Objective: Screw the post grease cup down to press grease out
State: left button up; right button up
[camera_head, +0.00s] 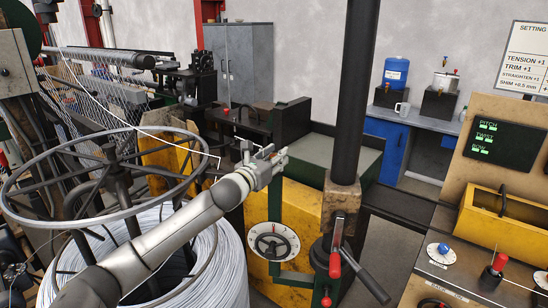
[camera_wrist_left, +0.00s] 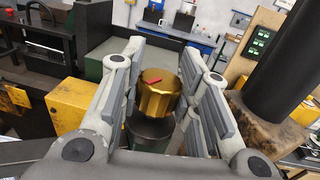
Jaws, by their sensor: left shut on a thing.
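The grease cup (camera_wrist_left: 157,96) is a brass-coloured knurled cap with a red mark on top. In the left wrist view it sits upright on a dark round base (camera_wrist_left: 150,133), between the two fingers of my left gripper. My left gripper (camera_head: 274,160) is shut on the cup, one finger on each side. In the head view the gripper is at the top of a green post (camera_head: 275,201), and its fingers hide the cup. My right gripper is in neither view.
A thick black column (camera_head: 354,90) stands just right of the post. A white dial with a handwheel (camera_head: 273,242) and a red-gripped lever (camera_head: 335,262) are below. A large spoked wheel (camera_head: 28,214) over a wire coil (camera_head: 222,262) lies at left, near my arm.

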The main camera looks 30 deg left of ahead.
pick_arm(q)
jog(key=m+h, duration=0.1)
jog(key=h, duration=0.1)
jog(key=m+h, duration=0.1)
jog(key=shift+a+r+m+h, duration=0.1)
jog(key=shift+r+m+h, duration=0.2)
jog(key=shift+r+h, duration=0.1)
jog(key=m+h, duration=0.1)
jog(key=h, duration=0.1)
jog(key=shift+w+f+m+g+h+b, duration=0.1)
jog(key=shift+f+m+g+h+b, duration=0.05)
jog(key=shift+m+g+h+b, duration=0.25)
jog(key=m+g+h+b, duration=0.1)
jog(key=m+h+b, duration=0.1)
jog(key=m+g+h+b, duration=0.1)
jog(key=h+b, duration=0.1)
jog(key=h, duration=0.1)
jog(key=shift+f+m+g, duration=0.15)
jog(key=shift+m+g, duration=0.25)
jog(key=m+g+h+b, duration=0.1)
jog(key=h+b, duration=0.1)
jog(key=b, duration=0.1)
jog(key=shift+m+g, duration=0.4)
jog(key=shift+m+g+h+b, duration=0.5)
jog(key=shift+g+h+b, duration=0.2)
jog(key=shift+b, duration=0.6)
jog(key=o, duration=1)
